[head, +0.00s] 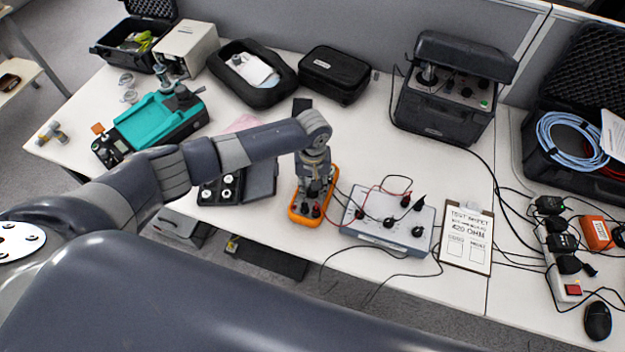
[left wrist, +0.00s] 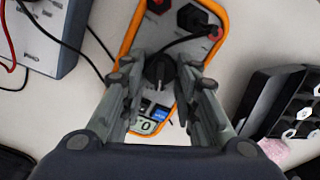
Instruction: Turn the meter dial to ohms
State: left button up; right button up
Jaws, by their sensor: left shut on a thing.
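The meter (head: 295,213) is an orange-edged handheld unit lying on the table in the middle of the head view. It also fills the centre of the left wrist view (left wrist: 226,20), with its jacks at the top and part of its display at the bottom. The black round dial (left wrist: 159,70) sits between the fingers of my left gripper (left wrist: 161,83). The gripper is shut on the dial and comes down on the meter from above. In the head view, my left gripper (head: 315,178) hides the dial and most of the meter face. My right gripper is not in view.
A grey box with knobs and leads (head: 390,222) stands just right of the meter. A clipboard (head: 467,238) lies beyond it. An open black case with white discs (head: 255,180) is on the left. Black and red cables cross the table near the meter.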

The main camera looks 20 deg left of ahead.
pick_arm(q)
jog(key=shift+d+m+p, duration=0.1)
jog(key=shift+m+p, duration=0.55)
jog(key=shift+m, duration=1.55)
jog(key=o, duration=1.1)
jog(key=shift+c, duration=0.2)
jog(key=shift+r, duration=0.1)
notch_tip(320, 180, up, 12)
